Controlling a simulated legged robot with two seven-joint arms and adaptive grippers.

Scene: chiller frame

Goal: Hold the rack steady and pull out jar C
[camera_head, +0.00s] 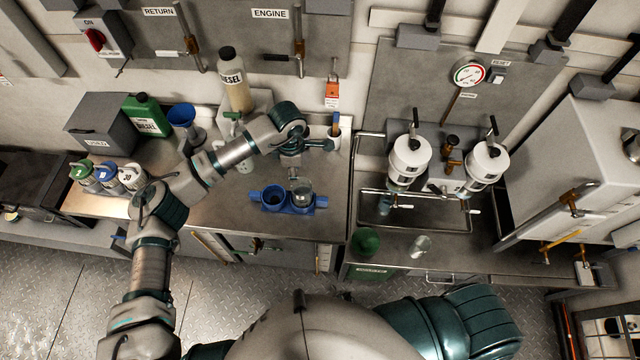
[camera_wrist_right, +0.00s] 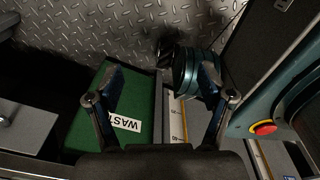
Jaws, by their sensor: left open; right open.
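A blue rack (camera_head: 264,203) stands near the front edge of the left steel bench. Its left hole looks empty. A clear jar (camera_head: 302,191) stands in its right part; I cannot read a letter on it, so I cannot tell if it is jar C. My left gripper (camera_head: 296,172) is open, pointing down just above and behind the rack at the jar; whether it touches is unclear. My right gripper (camera_wrist_right: 160,78) shows only in the right wrist view, open and empty, over the floor and a green waste bin (camera_wrist_right: 88,125).
Several small bottles (camera_head: 107,178), a green can (camera_head: 146,115), a blue funnel (camera_head: 182,118) and a diesel bottle (camera_head: 235,80) stand left and behind. Two white filters (camera_head: 409,160) hang behind.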

